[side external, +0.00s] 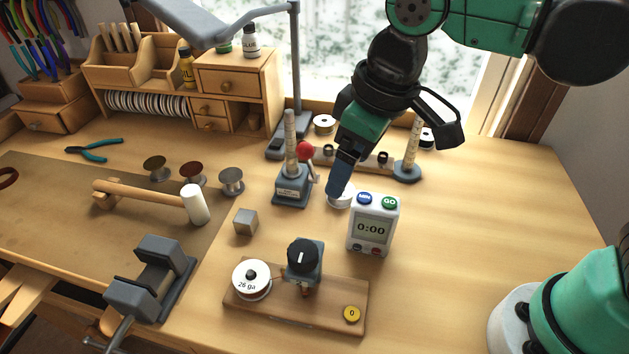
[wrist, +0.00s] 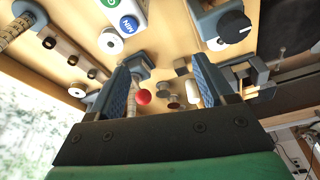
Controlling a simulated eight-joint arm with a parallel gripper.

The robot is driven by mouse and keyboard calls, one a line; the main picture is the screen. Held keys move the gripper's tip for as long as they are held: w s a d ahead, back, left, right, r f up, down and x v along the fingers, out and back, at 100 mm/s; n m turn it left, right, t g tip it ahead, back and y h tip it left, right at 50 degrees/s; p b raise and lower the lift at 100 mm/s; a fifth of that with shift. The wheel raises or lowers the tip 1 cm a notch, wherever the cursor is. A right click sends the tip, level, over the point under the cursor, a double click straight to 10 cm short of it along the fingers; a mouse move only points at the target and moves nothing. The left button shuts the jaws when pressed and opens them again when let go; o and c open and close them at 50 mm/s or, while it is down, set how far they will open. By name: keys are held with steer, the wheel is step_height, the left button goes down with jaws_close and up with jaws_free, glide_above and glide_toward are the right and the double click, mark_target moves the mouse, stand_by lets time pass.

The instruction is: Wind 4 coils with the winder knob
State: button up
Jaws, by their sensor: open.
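The winder is a wooden board (side external: 285,309) at the front middle in the side view. On it stand a grey block with a black knob (side external: 302,254), its white line near upright, a "26 ga" wire spool (side external: 251,281) and a yellow disc (side external: 352,314) reading 0. The knob also shows at the top right of the wrist view (wrist: 232,25). My gripper (side external: 337,190) is behind and right of the knob, apart from it, pointing down near a white round piece (side external: 341,200). In the wrist view its two blue fingers (wrist: 162,75) are spread with nothing held between them.
A timer (side external: 372,226) showing 0:00 stands between my gripper and the winder's right side. A grey post with a red ball lever (side external: 292,185) is left of my gripper. A metal cube (side external: 246,221) and a vise (side external: 151,279) lie left. The table's right is clear.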

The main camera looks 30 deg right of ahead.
mark_target(303, 251)
steer(key=s+a+n, duration=0.1)
steer(key=a, duration=0.1)
steer(key=s+a+n+g, duration=0.1)
steer(key=a, duration=0.2)
steer(key=s+a+n+g+h, duration=0.1)
steer(key=a, duration=0.2)
steer(key=shift+a, duration=0.1)
steer(key=shift+f, duration=2.75)
jaws_close()
